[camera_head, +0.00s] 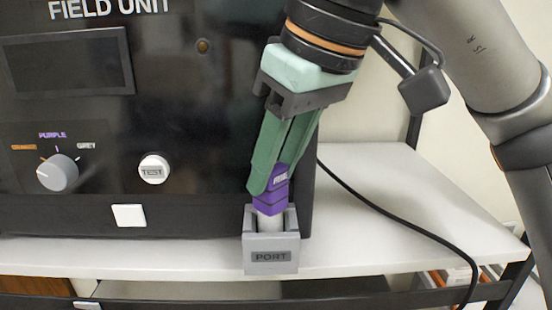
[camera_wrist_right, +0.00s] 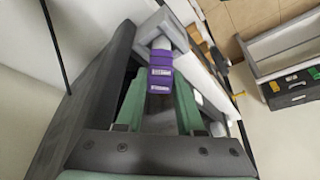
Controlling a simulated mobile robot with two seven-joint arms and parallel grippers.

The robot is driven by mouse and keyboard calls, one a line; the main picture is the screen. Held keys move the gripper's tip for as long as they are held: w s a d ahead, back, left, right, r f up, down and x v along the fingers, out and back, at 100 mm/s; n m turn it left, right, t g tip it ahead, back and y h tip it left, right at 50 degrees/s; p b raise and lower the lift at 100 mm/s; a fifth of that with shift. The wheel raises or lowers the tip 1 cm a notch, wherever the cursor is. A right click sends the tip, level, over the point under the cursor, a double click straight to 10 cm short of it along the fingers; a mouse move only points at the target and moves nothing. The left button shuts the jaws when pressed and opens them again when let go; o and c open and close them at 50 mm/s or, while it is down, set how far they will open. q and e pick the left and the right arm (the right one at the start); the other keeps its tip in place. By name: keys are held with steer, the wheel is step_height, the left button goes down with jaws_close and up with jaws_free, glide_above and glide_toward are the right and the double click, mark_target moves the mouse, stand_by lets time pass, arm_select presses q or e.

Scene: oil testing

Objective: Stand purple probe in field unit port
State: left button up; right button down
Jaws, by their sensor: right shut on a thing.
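The purple probe (camera_head: 270,197) has a purple grip with a pale label and a light grey lower part. It stands about upright with its lower end inside the grey port (camera_head: 271,256) at the front of the field unit (camera_head: 200,120). The port walls hide its tip, so I cannot tell how deep it sits. My right gripper (camera_head: 268,186) comes down from above, tilted, and its green fingers are shut on the purple grip. The wrist view shows the purple probe (camera_wrist_right: 161,72) between the green fingers, with the grey port beyond it. My left gripper is not in view.
The field unit front has a selector knob (camera_head: 58,173), a white TEST button (camera_head: 153,169) and a dark screen (camera_head: 66,62). A black cable (camera_head: 400,222) runs across the white shelf (camera_head: 372,185) on the right. The shelf right of the unit is otherwise clear.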

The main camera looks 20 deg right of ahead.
steer(key=shift+f+b, duration=0.4)
steer(key=shift+f, duration=0.2)
steer(key=c, duration=0.8)
jaws_free()
steer(key=shift+r, duration=0.1)
steer(key=p+v, duration=0.2)
steer(key=shift+s+r, duration=0.1)
steer(key=shift+r, duration=0.3)
steer(key=shift+p+v, duration=0.65)
steer(key=shift+v, duration=3.4)
steer(key=shift+s, duration=0.1)
